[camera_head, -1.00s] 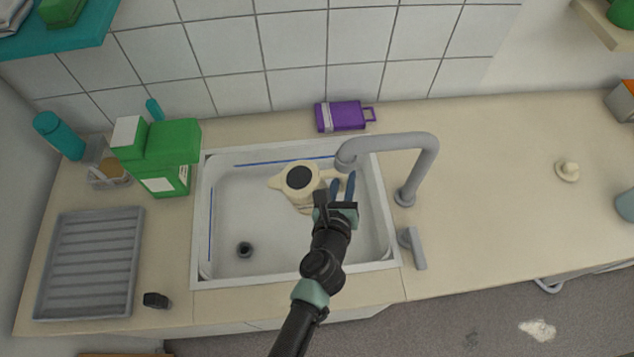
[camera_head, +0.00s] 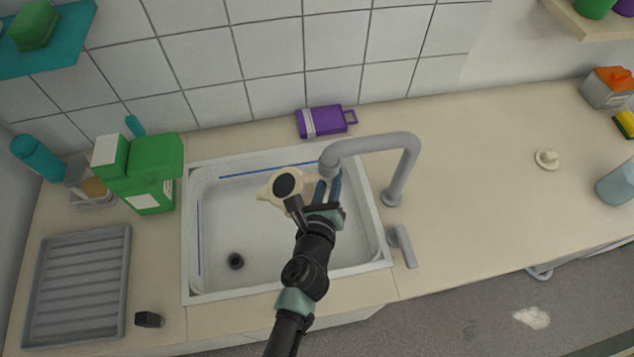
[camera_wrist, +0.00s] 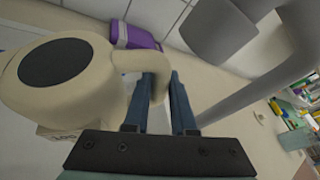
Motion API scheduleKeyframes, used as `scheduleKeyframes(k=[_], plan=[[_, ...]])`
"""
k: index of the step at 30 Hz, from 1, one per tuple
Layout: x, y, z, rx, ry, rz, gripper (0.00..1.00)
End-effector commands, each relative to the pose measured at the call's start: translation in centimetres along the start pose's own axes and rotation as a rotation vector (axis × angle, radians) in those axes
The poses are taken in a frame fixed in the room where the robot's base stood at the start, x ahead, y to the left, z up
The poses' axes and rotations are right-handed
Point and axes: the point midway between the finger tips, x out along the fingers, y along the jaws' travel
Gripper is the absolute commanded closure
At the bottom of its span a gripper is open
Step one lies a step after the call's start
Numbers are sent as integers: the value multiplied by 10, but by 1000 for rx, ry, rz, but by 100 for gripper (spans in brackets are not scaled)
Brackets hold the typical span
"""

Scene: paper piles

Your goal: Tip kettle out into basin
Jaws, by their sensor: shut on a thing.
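The kettle (camera_head: 272,192) is cream with a dark round top, held over the back part of the white basin (camera_head: 215,225). Its spout points left and looks tipped slightly down. In the wrist view the kettle (camera_wrist: 75,95) fills the left side, and its curved handle (camera_wrist: 130,60) runs between the blue fingers. My gripper (camera_head: 328,185) is shut on this handle at the kettle's right; it also shows in the wrist view (camera_wrist: 160,85). No liquid is visible leaving the spout. A dark part of my arm covers some of the kettle's lower side.
The grey faucet (camera_head: 375,145) arches close to the right of my gripper, its lever (camera_head: 403,247) beside the basin. A purple container (camera_head: 322,121) lies behind the basin. A green box (camera_head: 150,165) and a grey drying rack (camera_head: 78,285) stand left. The right counter is mostly clear.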

Motion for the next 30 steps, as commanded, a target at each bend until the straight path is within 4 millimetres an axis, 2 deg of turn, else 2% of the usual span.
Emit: scheduleKeyframes(k=[9,22,30], plan=[[-3,-2,9,-107,-24,-45,100],[-4,-2,10,-126,-28,-54,100],[-7,0,18,-249,-55,-105,100]])
